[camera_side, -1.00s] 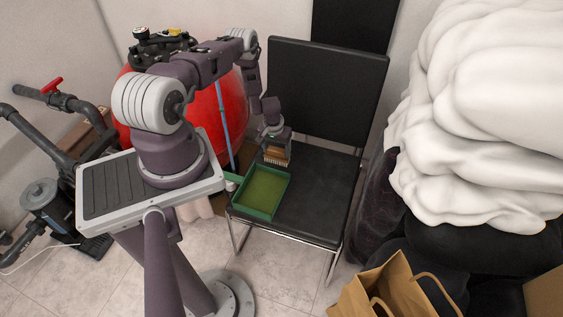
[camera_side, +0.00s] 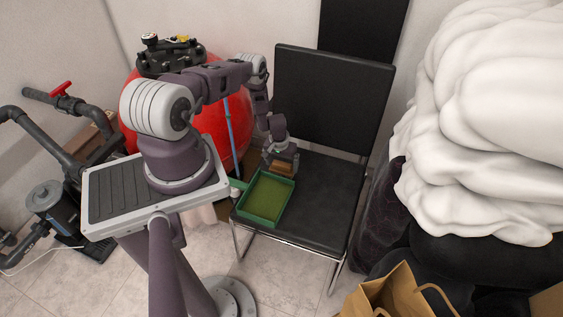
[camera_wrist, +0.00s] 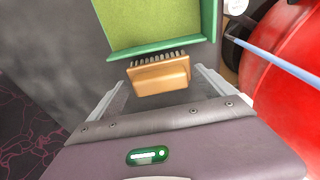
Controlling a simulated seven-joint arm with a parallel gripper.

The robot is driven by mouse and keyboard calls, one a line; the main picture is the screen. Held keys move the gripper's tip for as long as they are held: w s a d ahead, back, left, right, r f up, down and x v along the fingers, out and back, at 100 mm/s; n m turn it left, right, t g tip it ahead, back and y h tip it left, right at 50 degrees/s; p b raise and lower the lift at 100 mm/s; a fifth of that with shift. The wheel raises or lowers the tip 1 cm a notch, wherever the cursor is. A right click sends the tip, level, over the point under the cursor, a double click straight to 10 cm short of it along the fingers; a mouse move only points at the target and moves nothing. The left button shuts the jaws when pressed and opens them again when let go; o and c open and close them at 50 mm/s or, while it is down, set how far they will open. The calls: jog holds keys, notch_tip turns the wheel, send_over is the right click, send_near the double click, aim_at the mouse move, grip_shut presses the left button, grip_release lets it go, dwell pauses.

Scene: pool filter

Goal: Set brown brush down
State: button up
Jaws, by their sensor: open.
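The brown brush (camera_side: 282,168) is at the back edge of the green tray (camera_side: 251,216), low over the black chair seat. In the wrist view the brush (camera_wrist: 160,76) has a tan-brown block, and its dark bristles point toward the wall of the tray (camera_wrist: 160,48). My gripper (camera_wrist: 160,80) is open, with one finger on each side of the brush and a visible gap to each. In the side view my gripper (camera_side: 281,166) is right around the brush. I cannot tell whether the underside of the brush rests on the seat.
The black chair (camera_side: 325,200) has free seat to the right of the tray. Its backrest (camera_side: 330,100) rises behind. A red tank (camera_side: 205,125) and a blue pole (camera_side: 229,125) stand to the left. A white heap (camera_side: 490,120) and a paper bag (camera_side: 400,295) are at right.

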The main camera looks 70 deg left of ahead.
notch_tip(320, 180, up, 12)
jog(key=s+d, duration=0.1)
notch_tip(320, 180, up, 19)
jog(key=m+t, duration=0.2)
send_over(280, 172)
jog(key=w+d, duration=0.5)
jog(key=w, duration=0.4)
jog(key=d+r+m, duration=0.1)
jog(key=d+r, duration=0.4)
jog(key=r, duration=0.3)
jog(key=d+r+m, duration=0.2)
jog(key=d+r, duration=0.4)
jog(key=r, duration=0.2)
jog(key=s+d+r+m+t, duration=0.1)
jog(key=s+d+r+m, duration=0.1)
jog(key=s+d+r, duration=0.8)
jog(key=s+d+r+m, duration=0.1)
jog(key=s+d+r, duration=0.1)
jog(key=s, duration=0.6)
jog(key=s+d+r+m+t+h, duration=0.1)
jog(key=s+d, duration=0.3)
jog(key=s, duration=0.4)
jog(key=shift+s+d+r, duration=0.15)
jog(key=shift+s+r, duration=0.05)
jog(key=shift+r, duration=0.6)
jog(key=shift+o, duration=0.7)
